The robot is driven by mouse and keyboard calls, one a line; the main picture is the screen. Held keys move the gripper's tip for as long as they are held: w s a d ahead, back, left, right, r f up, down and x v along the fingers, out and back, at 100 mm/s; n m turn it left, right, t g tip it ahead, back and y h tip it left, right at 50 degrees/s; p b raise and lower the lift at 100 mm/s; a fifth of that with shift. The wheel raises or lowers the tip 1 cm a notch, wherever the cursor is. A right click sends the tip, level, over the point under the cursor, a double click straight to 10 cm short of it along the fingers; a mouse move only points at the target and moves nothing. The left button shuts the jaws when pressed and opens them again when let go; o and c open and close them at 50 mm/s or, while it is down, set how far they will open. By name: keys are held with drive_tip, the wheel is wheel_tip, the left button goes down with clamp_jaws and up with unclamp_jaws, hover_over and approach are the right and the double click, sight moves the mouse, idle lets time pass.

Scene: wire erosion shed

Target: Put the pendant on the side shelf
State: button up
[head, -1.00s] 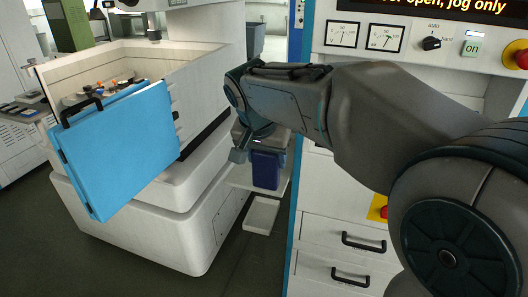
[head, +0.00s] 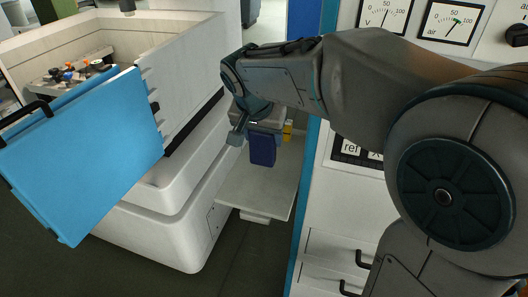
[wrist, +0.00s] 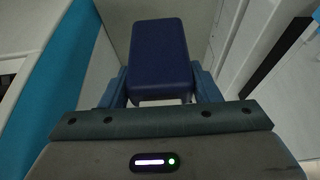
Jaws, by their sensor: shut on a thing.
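The pendant is a dark blue box (head: 263,150) hanging below my gripper (head: 262,130) in the head view. In the wrist view the pendant (wrist: 159,55) sits between the two blue-grey fingers of my gripper (wrist: 161,88), which is shut on it. The side shelf (head: 255,188) is a flat pale board in the gap between the white machine and the control cabinet. The pendant is above the shelf's far part in the picture, and a gap seems to show beneath it. My wrist hides part of the shelf's back.
The white machine (head: 180,205) with an open blue door (head: 85,150) stands on the left. The control cabinet (head: 335,215), with a blue edge, stands close on the right. A small yellow item (head: 288,130) shows behind the pendant. Dark floor lies in front of the shelf.

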sight(263, 152)
drive_tip(key=shift+f, duration=2.6)
drive_tip(key=shift+f, duration=0.1)
drive_tip(key=shift+f, duration=0.15)
drive_tip(key=o, duration=1.1)
drive_tip(key=shift+o, duration=0.2)
